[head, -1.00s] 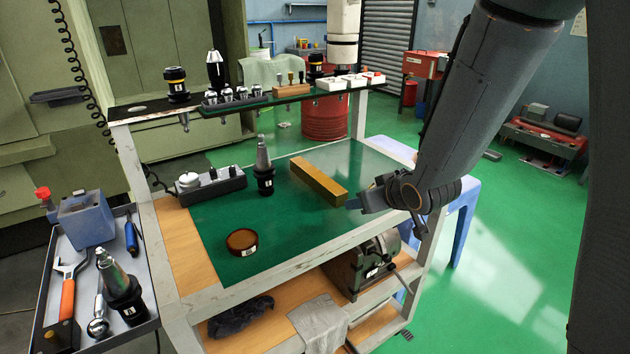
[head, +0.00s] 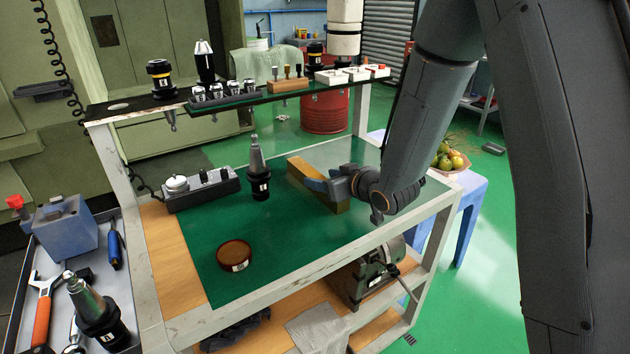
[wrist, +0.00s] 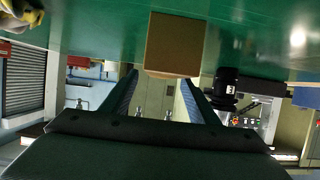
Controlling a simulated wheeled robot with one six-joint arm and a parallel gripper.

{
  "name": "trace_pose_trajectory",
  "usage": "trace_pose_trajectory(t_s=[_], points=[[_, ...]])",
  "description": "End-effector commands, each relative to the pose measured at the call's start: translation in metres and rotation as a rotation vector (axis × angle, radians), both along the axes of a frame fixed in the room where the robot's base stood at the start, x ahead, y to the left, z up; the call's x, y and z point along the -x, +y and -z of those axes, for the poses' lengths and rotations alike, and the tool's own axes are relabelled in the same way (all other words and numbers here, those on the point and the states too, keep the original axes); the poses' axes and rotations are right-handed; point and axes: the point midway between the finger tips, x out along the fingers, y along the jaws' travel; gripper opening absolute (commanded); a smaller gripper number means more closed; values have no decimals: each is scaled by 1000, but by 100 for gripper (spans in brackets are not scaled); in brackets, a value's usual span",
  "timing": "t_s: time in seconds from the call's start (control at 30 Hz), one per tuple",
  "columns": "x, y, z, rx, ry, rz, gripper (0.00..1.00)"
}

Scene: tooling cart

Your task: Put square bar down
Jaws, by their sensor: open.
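The square bar (head: 298,166) is a long brass-coloured block lying on the green mat (head: 215,205) of the cart's top. In the wrist view the bar's end face (wrist: 174,44) shows just beyond and between the fingertips, against the green surface. My gripper (head: 312,183) is at the bar, close above the mat. In the wrist view my gripper (wrist: 158,85) has its two fingers spread apart with a gap between them. Whether a finger touches the bar I cannot tell.
A black tool holder (head: 259,170) stands left of the bar, and a round brown dish (head: 234,254) lies near the front. A grey block with a dial (head: 200,188) is at the left. A raised shelf (head: 235,102) with tooling runs along the back. The front right mat is clear.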

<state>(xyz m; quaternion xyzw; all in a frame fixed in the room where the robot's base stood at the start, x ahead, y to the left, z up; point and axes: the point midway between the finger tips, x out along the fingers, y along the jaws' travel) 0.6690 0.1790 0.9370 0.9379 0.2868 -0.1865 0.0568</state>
Motion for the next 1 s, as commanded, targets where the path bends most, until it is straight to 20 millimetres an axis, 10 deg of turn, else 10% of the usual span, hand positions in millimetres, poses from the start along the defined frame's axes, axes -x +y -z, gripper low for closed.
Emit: trace_pose_trajectory(t_s=[0.5,0.8,1.0], points=[[-19,16,10,0,0,-1,53],[-19,16,10,0,0,-1,2],[-19,15,10,1,1,-1,0]])
